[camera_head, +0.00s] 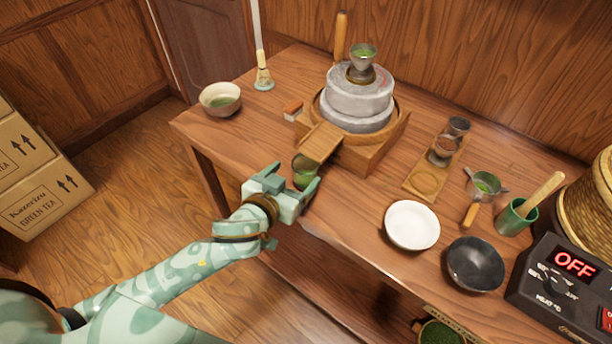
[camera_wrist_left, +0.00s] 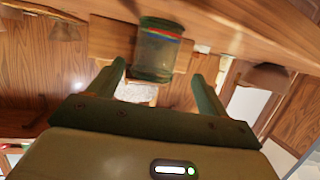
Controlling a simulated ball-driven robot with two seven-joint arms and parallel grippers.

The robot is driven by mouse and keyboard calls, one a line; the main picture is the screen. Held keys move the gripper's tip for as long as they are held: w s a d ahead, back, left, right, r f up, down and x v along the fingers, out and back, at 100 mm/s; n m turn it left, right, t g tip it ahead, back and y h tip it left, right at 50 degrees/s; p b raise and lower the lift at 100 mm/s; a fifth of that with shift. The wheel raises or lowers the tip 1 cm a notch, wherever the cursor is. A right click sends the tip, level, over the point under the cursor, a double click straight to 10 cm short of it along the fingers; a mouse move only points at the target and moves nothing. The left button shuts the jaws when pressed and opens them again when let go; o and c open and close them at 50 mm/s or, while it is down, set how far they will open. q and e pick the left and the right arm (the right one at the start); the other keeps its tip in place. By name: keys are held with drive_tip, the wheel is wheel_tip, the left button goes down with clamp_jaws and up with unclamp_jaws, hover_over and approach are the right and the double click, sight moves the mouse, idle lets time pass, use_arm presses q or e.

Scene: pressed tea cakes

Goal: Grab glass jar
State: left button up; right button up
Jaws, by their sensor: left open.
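The glass jar (camera_head: 304,172) holds something green and stands at the table's front edge, under the mouth of the mill's wooden chute. My left gripper (camera_head: 291,178) is open, with one finger on each side of the jar's near part. In the left wrist view, the jar (camera_wrist_left: 157,52) shows a red and blue band, and the open fingertips flank its nearer end. I cannot tell whether either finger touches the glass. Part of the jar is hidden by the gripper and chute. My right gripper is not in view.
The stone mill (camera_head: 358,98) with its wooden chute (camera_head: 319,142) stands just behind the jar. A white plate (camera_head: 412,225) and a black bowl (camera_head: 475,264) lie to the right.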

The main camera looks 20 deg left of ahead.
sight(310, 163)
use_arm(q)
drive_tip(key=shift+x, duration=0.85)
drive_tip(key=x, duration=0.1)
drive_tip(key=b+x, duration=0.1)
drive_tip(key=x, duration=0.1)
drive_tip(key=b+x, duration=0.1)
drive_tip(key=x, duration=0.1)
drive_tip(key=shift+d, duration=0.35)
drive_tip(key=c, duration=1.2)
drive_tip(key=shift+o, duration=0.2)
